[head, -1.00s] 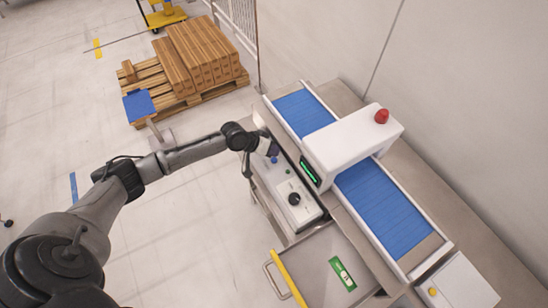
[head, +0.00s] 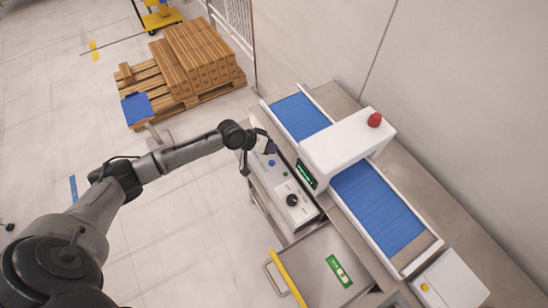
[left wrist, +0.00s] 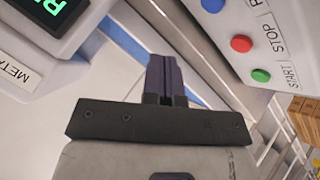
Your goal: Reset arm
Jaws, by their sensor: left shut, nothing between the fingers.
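My left gripper (head: 269,146) is at the end of my left arm, above the far end of the grey control panel (head: 274,184) in the head view. In the left wrist view its two dark fingers (left wrist: 165,76) are pressed together with nothing between them. That view shows the panel's red STOP button (left wrist: 241,43) and green START button (left wrist: 261,75) to the right of the fingers, apart from them. A blue button (left wrist: 213,5) is at the top edge. My right gripper is in neither view.
A conveyor with a blue belt (head: 378,207) runs through a white detector arch (head: 345,138) with a red lamp (head: 375,120). A steel tray (head: 307,262) is in front. Boxes (head: 202,52) on a pallet stand at the back. Floor at the left is mostly clear.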

